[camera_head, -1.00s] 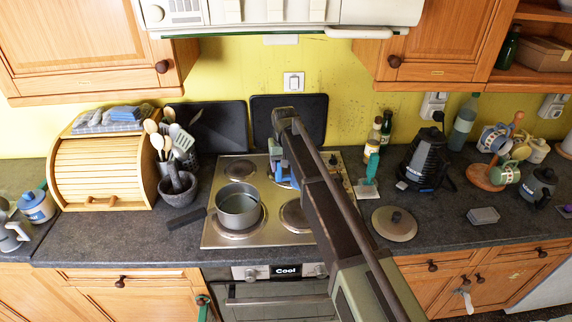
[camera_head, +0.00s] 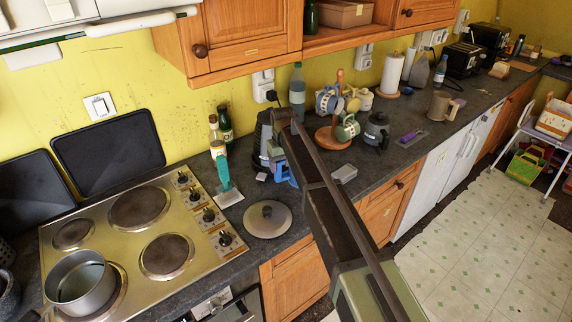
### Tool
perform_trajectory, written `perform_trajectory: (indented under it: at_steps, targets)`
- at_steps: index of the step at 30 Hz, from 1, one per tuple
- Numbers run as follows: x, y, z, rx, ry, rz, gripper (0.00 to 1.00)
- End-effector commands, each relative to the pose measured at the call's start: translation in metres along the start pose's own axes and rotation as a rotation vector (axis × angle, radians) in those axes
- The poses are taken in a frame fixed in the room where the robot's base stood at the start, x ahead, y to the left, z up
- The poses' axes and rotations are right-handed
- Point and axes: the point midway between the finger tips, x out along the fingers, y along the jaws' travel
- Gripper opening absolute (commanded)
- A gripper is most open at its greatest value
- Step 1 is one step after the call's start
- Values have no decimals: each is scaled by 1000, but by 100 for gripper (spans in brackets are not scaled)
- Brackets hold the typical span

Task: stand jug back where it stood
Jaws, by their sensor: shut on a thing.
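My gripper (camera_head: 284,173), with blue parts, shows below the raised end of my arm, over the counter right of the hob. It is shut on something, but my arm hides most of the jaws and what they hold. I cannot make out a jug there. A beige-grey, jug-like vessel with a handle (camera_head: 439,105) stands upright on the counter further right, apart from my gripper. I cannot tell whether it is the task's jug.
A steel pot (camera_head: 80,283) stands on the hob (camera_head: 118,247). A round lid (camera_head: 267,219), a green-handled tool (camera_head: 223,172), a mug tree (camera_head: 333,138) and a dark pot (camera_head: 377,131) crowd the counter. Some counter (camera_head: 405,155) is bare. Wall cabinets (camera_head: 245,45) hang above.

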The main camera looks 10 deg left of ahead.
Motion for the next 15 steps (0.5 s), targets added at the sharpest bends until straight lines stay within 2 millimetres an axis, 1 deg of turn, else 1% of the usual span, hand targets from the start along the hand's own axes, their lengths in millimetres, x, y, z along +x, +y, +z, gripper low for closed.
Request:
perform_trajectory:
  at_steps: [11,15]
  targets:
    - [0,0,1,-7,0,1,0]
    - [9,0,1,-8,0,1,0]
